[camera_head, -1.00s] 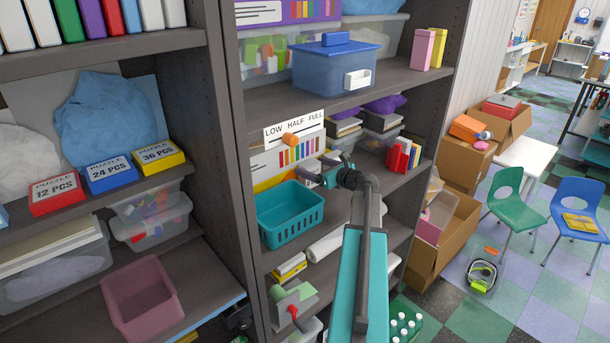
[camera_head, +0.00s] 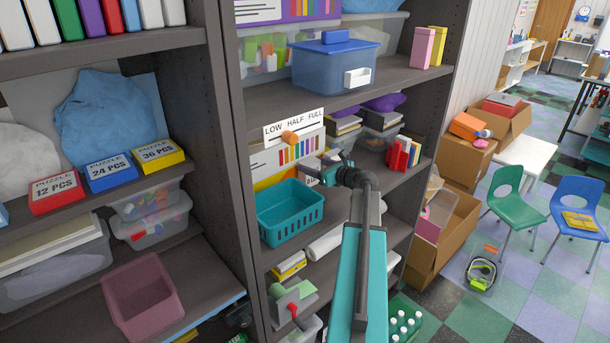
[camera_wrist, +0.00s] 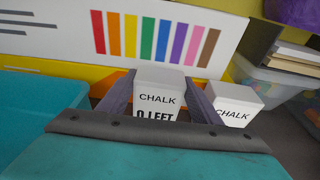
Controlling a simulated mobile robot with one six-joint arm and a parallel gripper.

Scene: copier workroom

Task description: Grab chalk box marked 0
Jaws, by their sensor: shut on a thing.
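A white chalk box marked "0 LEFT" (camera_wrist: 158,98) stands between the two fingers of my gripper (camera_wrist: 160,100) in the wrist view. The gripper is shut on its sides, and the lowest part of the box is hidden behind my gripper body. A second white chalk box (camera_wrist: 238,104) is just to the right, beside the right finger; its number is hidden. In the head view my gripper (camera_head: 320,172) is at the middle shelf, in front of the colour-striped card, with white box surfaces partly showing beside it.
A teal basket (camera_head: 290,213) is left of and below my gripper; its edge fills the wrist view's left. A striped card (camera_wrist: 150,40) stands behind the boxes. A clear bin (camera_wrist: 262,82) is at right. Shelf boards lie above and below.

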